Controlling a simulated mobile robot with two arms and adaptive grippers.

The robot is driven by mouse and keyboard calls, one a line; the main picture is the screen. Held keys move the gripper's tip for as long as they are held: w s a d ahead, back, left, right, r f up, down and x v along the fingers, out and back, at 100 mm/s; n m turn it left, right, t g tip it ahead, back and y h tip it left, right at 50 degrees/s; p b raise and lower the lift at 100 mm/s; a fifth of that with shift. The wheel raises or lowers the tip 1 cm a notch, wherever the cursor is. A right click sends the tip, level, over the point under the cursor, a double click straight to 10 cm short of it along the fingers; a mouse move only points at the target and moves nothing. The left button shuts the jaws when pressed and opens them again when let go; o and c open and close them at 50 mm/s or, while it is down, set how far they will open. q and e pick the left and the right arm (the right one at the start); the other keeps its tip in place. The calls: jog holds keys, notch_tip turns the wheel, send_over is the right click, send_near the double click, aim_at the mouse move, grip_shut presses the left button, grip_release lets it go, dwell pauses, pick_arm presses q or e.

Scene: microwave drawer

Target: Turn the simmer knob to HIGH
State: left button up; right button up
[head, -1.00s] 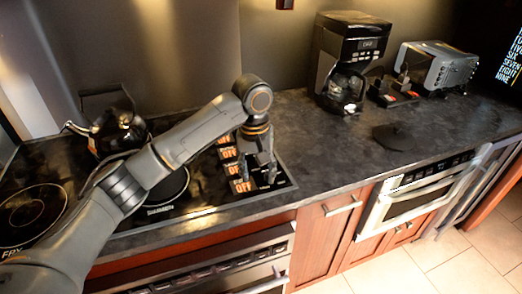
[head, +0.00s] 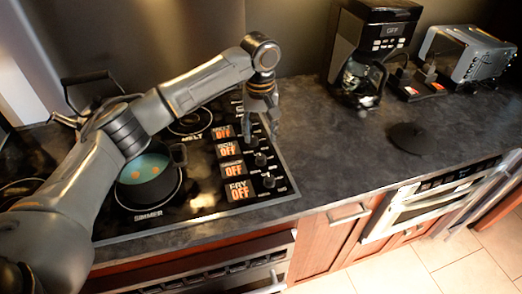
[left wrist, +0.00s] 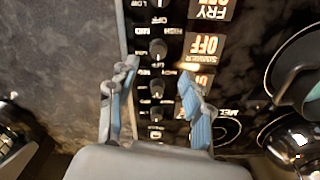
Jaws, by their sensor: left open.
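The simmer knob (head: 261,160) is a small black knob beside the display (head: 232,171) reading OFF, second from the front in the column of knobs. It also shows in the left wrist view (left wrist: 158,49), beside a display (left wrist: 204,47) labelled SIMMER and OFF. My left gripper (head: 261,132) is open and empty, pointing down over the knob column, behind the simmer knob in the head view. In the left wrist view its fingertips (left wrist: 158,71) lie either side of the column, just below the simmer knob. Contact with a knob cannot be told. My right gripper is out of view.
Neighbouring knobs, including the fry knob (head: 269,181), sit close by. A pot (head: 150,183) stands on the simmer burner, partly under my left arm. A kettle is mostly hidden by the arm. A coffee maker (head: 375,35) and toaster (head: 468,55) stand right.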

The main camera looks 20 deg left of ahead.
pick_arm(q)
send_over(261, 156)
notch_tip(261, 156, down, 4)
jog(key=shift+s+f+p, duration=0.1)
jog(key=shift+p, duration=0.2)
notch_tip(261, 156, down, 3)
jog(key=shift+f, duration=0.7)
jog(key=c, duration=0.7)
grip_shut()
jog(key=shift+p, duration=0.3)
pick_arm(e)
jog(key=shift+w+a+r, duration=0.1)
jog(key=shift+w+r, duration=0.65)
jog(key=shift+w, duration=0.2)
